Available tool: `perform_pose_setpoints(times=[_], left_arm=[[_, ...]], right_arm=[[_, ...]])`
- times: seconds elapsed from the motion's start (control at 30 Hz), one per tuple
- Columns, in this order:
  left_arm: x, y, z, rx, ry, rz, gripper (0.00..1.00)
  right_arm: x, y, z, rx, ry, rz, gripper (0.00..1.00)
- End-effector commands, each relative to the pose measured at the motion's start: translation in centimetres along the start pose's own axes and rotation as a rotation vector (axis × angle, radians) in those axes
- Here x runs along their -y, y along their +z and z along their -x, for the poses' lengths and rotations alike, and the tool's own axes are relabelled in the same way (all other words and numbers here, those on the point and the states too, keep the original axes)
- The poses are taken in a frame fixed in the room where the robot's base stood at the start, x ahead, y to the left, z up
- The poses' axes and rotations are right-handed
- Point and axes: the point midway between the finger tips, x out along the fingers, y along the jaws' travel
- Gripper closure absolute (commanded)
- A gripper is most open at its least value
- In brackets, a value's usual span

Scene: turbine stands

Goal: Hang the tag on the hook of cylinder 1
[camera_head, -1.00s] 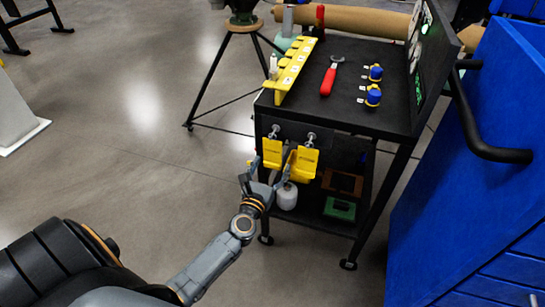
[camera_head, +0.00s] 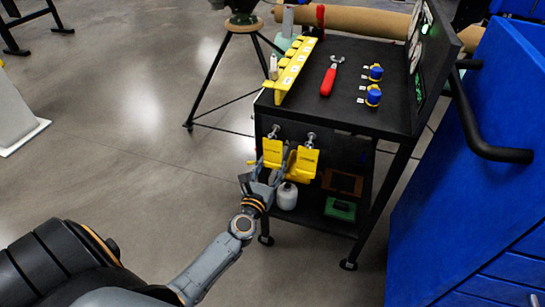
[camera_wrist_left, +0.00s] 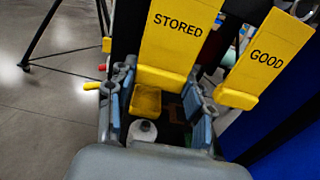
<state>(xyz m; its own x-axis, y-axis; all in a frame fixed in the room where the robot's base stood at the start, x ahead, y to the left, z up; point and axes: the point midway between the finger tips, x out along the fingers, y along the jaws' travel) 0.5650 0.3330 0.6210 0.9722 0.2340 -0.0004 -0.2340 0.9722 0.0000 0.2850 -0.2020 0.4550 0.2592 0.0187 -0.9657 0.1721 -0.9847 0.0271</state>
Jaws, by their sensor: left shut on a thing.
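Two yellow tags hang at the cart's near side: the STORED tag (camera_head: 272,153) on the left and the GOOD tag (camera_head: 303,164) on the right. Metal hooks (camera_head: 310,138) show above them. In the left wrist view the STORED tag (camera_wrist_left: 175,35) and the GOOD tag (camera_wrist_left: 267,55) show their lettering. My left gripper (camera_head: 269,172) is at the lower end of the STORED tag. Its fingers (camera_wrist_left: 162,92) are around a yellow piece (camera_wrist_left: 146,101) below the lettered panel. I cannot tell how this piece joins the tag. No cylinder is clearly marked 1.
The black cart (camera_head: 350,55) carries a yellow rack (camera_head: 295,70), a red-handled tool (camera_head: 328,80) and two blue-and-yellow parts (camera_head: 373,95). A white bottle (camera_head: 287,197) stands on its lower shelf. A blue cabinet (camera_head: 480,210) is on the right. Floor to the left is open.

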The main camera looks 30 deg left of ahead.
Motion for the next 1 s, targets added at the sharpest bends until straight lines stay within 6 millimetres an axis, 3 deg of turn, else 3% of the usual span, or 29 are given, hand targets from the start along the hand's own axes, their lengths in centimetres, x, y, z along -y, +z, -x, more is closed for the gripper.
perform_pose_setpoints(times=[0.03, 0.07, 1.0], left_arm=[[0.0, 0.0, 0.0, 0.000, 0.000, 0.000, 0.94], [0.0, 0.0, 0.0, 0.000, 0.000, 0.000, 1.00], [0.0, 0.0, 1.5, 0.001, 0.000, 0.000, 1.00]], right_arm=[[0.0, 0.0, 0.0, -0.001, 0.000, 0.000, 0.37], [0.0, 0.0, 0.0, -0.001, 0.000, 0.000, 0.37], [0.0, -0.2, 0.4, -0.006, 0.001, 0.002, 0.37]])
